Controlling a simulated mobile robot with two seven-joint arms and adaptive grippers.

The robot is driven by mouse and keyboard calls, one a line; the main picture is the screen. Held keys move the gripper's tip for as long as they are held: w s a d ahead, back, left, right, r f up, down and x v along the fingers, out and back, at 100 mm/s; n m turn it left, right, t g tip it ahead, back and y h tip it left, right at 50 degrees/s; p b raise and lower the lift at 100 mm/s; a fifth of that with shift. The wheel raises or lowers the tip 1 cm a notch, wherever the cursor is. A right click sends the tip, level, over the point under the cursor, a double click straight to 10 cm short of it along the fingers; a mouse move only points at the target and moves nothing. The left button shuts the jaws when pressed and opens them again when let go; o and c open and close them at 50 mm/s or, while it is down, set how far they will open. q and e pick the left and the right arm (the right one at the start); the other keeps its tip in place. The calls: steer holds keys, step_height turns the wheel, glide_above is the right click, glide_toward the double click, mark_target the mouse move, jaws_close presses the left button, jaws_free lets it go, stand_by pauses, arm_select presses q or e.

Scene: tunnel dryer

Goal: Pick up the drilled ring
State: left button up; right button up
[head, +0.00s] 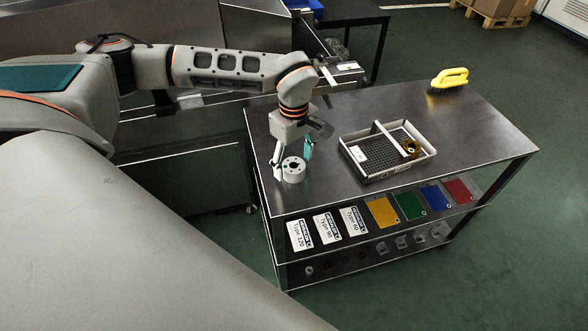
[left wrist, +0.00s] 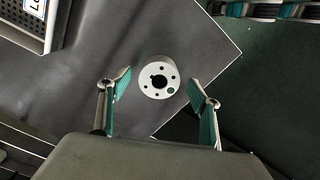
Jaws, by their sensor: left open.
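The drilled ring (head: 293,169) is a short, light grey cylinder with a central bore and several small holes in its top face. It stands flat near the left front corner of the steel table. In the left wrist view the ring (left wrist: 159,78) lies just beyond and between the open fingertips, with clear gaps on both sides. One hole has a green mark. My left gripper (head: 293,161) is open, pointing down at the ring, and its fingers (left wrist: 161,88) hold nothing. My right gripper is not in view.
A yellow brush-like tool (head: 449,78) lies at the back right. Type signs and coloured plates lie on the shelf below. The tabletop (head: 480,133) right of the tray is clear.

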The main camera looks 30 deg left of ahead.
arm_select(q)
step_height(320, 180, down, 2)
steer(key=c, duration=1.4)
steer(key=shift+c, duration=0.2)
steer(key=shift+r, duration=0.15)
